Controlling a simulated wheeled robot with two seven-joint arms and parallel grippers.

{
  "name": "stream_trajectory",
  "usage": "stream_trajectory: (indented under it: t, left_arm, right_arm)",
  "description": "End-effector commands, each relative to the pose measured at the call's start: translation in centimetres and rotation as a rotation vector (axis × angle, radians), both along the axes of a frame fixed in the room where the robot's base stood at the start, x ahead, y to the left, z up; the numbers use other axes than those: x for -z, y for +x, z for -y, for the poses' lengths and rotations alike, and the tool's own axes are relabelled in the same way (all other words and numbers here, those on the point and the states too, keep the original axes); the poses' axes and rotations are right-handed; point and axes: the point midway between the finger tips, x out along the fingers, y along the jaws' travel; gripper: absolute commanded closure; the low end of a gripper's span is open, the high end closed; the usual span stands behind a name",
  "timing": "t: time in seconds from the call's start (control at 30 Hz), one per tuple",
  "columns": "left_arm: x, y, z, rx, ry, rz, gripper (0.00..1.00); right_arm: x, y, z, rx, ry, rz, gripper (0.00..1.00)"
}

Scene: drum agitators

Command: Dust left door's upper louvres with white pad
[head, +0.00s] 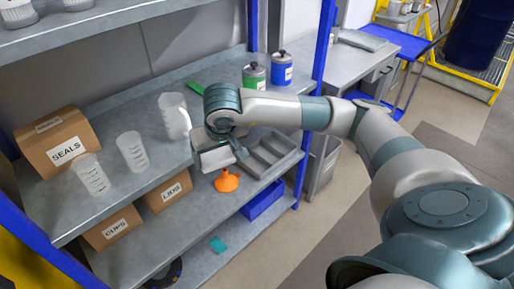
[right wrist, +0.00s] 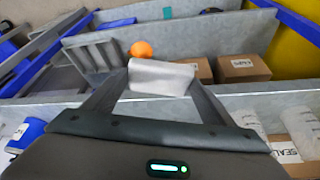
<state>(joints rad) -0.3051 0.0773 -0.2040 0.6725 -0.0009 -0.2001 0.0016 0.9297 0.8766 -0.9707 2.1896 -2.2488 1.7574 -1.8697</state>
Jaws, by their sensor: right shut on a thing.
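My right gripper (head: 216,156) is shut on a white pad (head: 217,160), holding it in front of the shelf's front edge in the head view. In the right wrist view, the white pad (right wrist: 160,78) sits between the two dark fingers of the right gripper (right wrist: 158,88). My left gripper is in neither view. No louvred door shows in either view.
Blue uprights (head: 323,45) bound the shelf.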

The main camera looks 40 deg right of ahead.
Motion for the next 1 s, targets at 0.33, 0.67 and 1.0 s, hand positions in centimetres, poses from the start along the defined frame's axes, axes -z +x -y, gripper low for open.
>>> stream_trajectory:
  t: [0.33,0.67,1.0]
  left_arm:
    - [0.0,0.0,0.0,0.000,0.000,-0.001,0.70]
    - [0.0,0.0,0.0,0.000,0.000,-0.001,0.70]
    - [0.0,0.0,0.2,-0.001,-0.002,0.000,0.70]
  right_arm:
    - [-3.3,1.7,-7.7,-0.198,0.000,0.000,0.41]
    - [-3.5,1.7,-8.3,-0.216,0.002,-0.002,0.41]
    - [-3.5,1.7,-8.3,-0.215,0.002,-0.002,0.41]
